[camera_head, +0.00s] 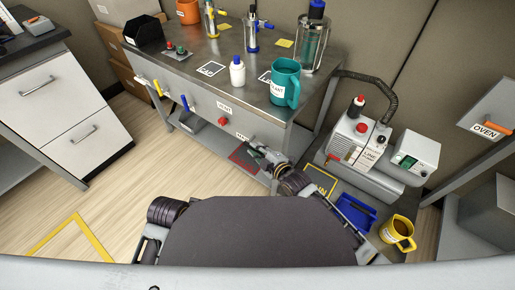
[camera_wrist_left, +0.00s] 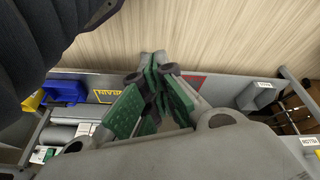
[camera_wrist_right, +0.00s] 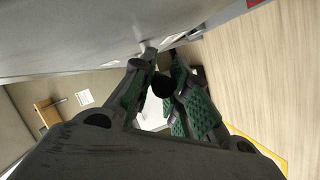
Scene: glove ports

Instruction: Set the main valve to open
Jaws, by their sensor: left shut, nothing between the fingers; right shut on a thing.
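The grey bench front panel (camera_head: 213,117) carries a red knob (camera_head: 223,121) and a small label (camera_head: 243,137), too small to read surely, just above my right gripper (camera_head: 256,156). The right gripper is at the panel's lower right and hides what it grips there. In the right wrist view its green-padded fingers are closed around a dark round part (camera_wrist_right: 162,85), which looks like the main valve's handle. Its setting cannot be made out. My left gripper (camera_wrist_left: 152,112) shows in the left wrist view, shut and empty, away from the panel.
A yellow lever (camera_head: 157,88) and a blue lever (camera_head: 185,103) sit further left on the panel. A teal mug (camera_head: 285,82) and a white bottle (camera_head: 237,72) stand on the bench. A pump machine (camera_head: 358,143), blue tray (camera_head: 354,213) and yellow mug (camera_head: 397,233) are to the right.

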